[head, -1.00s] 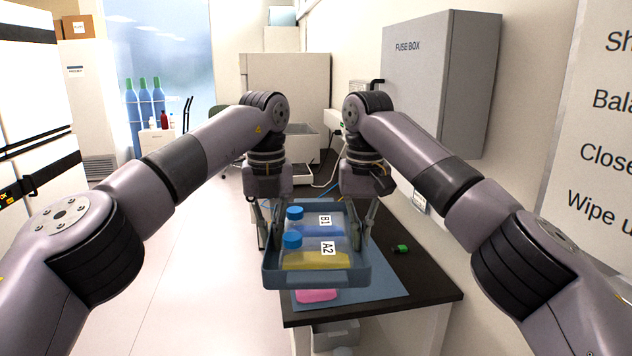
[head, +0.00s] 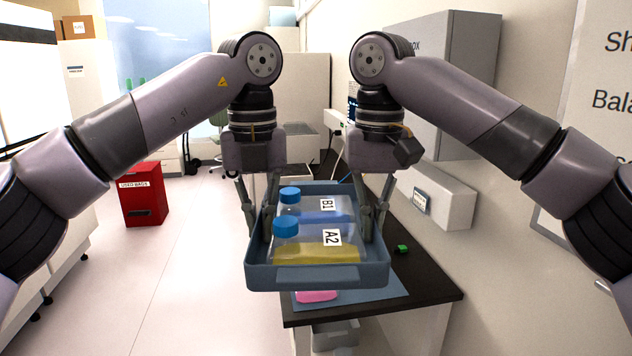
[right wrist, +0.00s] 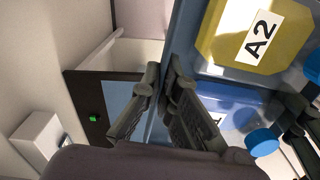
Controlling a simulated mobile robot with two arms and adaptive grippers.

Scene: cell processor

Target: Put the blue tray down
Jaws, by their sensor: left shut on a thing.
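The blue tray (head: 318,277) is held level in the air between my grippers, above the near part of the dark bench. It carries two flasks with blue caps: flask A2 (head: 318,251) with yellow contents in front, and flask B1 (head: 318,205) with blue contents behind. My left gripper (head: 262,228) is shut on the tray's left wall. My right gripper (head: 374,232) has its fingers on either side of the right wall and is shut on it. The right wrist view shows these fingers (right wrist: 165,80) at the tray wall. The fingertips are partly hidden by the tray.
The dark bench (head: 430,278) lies below, with a blue mat (head: 385,298), a pink item (head: 316,296) and a small green item (head: 402,249) on it. A grey box (head: 440,195) is on the right wall. A red bin (head: 145,195) stands on the open floor at left.

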